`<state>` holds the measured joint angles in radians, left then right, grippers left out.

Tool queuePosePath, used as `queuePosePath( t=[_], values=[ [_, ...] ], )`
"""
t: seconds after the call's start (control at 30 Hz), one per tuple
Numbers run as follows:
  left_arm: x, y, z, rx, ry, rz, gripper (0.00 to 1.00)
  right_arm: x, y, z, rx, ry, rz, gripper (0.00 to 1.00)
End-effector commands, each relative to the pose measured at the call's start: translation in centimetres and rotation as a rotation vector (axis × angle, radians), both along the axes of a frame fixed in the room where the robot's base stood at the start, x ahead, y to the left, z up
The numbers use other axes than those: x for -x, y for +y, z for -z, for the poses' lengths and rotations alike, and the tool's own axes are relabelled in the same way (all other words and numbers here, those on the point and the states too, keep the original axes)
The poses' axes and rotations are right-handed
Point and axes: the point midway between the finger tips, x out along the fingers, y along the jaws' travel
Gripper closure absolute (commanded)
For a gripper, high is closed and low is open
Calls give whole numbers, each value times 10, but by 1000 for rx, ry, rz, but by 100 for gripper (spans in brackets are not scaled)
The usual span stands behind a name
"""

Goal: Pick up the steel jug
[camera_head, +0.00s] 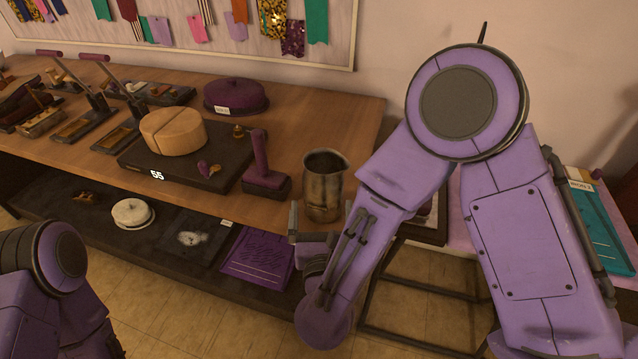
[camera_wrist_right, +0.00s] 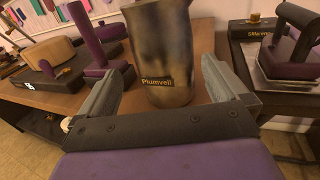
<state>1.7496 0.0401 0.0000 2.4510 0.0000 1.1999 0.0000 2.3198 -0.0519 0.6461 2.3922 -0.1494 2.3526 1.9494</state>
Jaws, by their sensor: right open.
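The steel jug (camera_head: 324,184) stands upright near the front right corner of the wooden table (camera_head: 350,108) in the head view. It is a tarnished metal vessel with an open top. My right gripper (camera_wrist_right: 160,85) is open, with one finger on each side of the jug's lower body. I cannot tell whether the fingers touch it. My left arm shows at the lower left of the head view, but its gripper is out of view.
A purple upright tool (camera_head: 264,165) stands just left of the jug. Beyond it is a dark board (camera_head: 140,156) with a round wooden block (camera_head: 173,132). A purple domed lid (camera_head: 236,96) sits farther back. A lower shelf (camera_head: 165,240) holds several items.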

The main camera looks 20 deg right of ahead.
Motion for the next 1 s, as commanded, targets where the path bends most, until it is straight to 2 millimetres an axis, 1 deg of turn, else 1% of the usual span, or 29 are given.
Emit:
queuePosePath(
  t=[0.03, 0.1, 0.17, 0.23, 0.37, 0.43, 0.53, 0.73, 0.77, 0.8, 0.87, 0.9, 0.93, 1.0],
  values=[
    [0, 0, -7, 0, 0, 0, 0, -8, -5, -3, -1, 2, 7, 0],
    [0, 0, -9, 0, 0, 0, 0, -18, -9, -3, 2, 2, 11, 0],
    [0, 0, -10, -1, -1, 0, 0, -23, -12, -2, 3, 4, 11, 0],
    [0, 0, -17, 0, -1, 0, 0, -32, -14, -4, 4, 4, 12, 0],
    [0, 0, -32, 0, -1, 0, 0, -56, -18, -7, 6, 5, 11, 0],
    [-1, 0, -32, 0, -1, 0, 0, -67, -21, -4, 5, 5, 11, 0],
    [-1, 0, -33, 0, -1, 0, 0, -74, -23, -3, 6, 5, 8, 0],
    [-1, 0, -32, 0, -1, 0, 0, -75, -22, -1, 7, 5, 6, 0],
    [-1, 0, -32, 0, -1, 0, 0, -75, -22, -1, 7, 5, 6, 10],
    [0, 0, -32, 0, -1, 0, 0, -75, -22, -1, 7, 5, 5, 23],
    [0, 0, -32, 0, -1, 0, 0, -75, -22, -1, 7, 5, 5, 42],
    [0, 0, -32, 0, -1, 0, 0, -75, -22, -1, 7, 6, 5, 55],
    [0, 0, -32, 0, -1, 0, 0, -75, -22, -2, 6, 4, 5, 57],
    [0, 0, -32, 0, -1, 0, 0, -75, -22, -2, 6, 4, 5, 57]
  ],
)
